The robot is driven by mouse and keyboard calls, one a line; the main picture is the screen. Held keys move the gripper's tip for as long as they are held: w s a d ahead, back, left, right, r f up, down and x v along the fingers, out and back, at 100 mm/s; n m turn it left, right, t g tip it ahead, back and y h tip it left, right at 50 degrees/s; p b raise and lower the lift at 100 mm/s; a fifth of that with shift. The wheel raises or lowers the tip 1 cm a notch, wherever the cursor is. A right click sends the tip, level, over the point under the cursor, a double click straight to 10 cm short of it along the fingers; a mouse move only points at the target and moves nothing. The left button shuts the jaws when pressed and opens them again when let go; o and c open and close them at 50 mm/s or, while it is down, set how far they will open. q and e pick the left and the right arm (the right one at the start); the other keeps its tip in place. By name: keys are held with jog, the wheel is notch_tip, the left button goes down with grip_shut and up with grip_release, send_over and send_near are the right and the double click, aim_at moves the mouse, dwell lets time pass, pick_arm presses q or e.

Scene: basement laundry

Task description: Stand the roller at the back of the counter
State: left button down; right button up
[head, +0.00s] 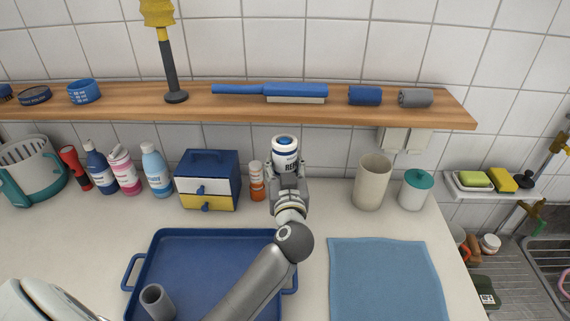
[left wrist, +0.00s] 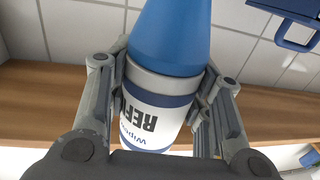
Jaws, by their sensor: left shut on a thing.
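The roller (head: 285,148) has a white roll with blue bands and lettering that begins "REF". My left gripper (head: 287,172) is shut on it and holds it roughly upright near the back wall, below the shelf. In the left wrist view the white roll (left wrist: 155,115) sits between the fingers, with its lettering upside down and a blue tapered handle beyond it. In the head view the gripper hides the handle, so I cannot tell whether it touches the counter (head: 320,210). My right gripper is out of view.
A beige cup (head: 372,182) and teal-lidded jar (head: 415,190) stand right. The wooden shelf (head: 200,108) runs above. A blue tray (head: 215,260) and blue cloth (head: 387,280) lie in front.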

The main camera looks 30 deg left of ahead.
pick_arm(q)
jog(key=d+x, duration=0.1)
jog(key=x, duration=0.5)
notch_tip(320, 180, down, 7)
jog(key=w+b, duration=0.1)
jog(key=w, duration=0.1)
jog(key=shift+a, duration=0.45)
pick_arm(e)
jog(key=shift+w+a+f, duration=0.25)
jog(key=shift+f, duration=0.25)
pick_arm(q)
jog(key=shift+f, duration=0.1)
jog(key=c, duration=1)
grip_release()
jog(key=shift+o, duration=1.4)
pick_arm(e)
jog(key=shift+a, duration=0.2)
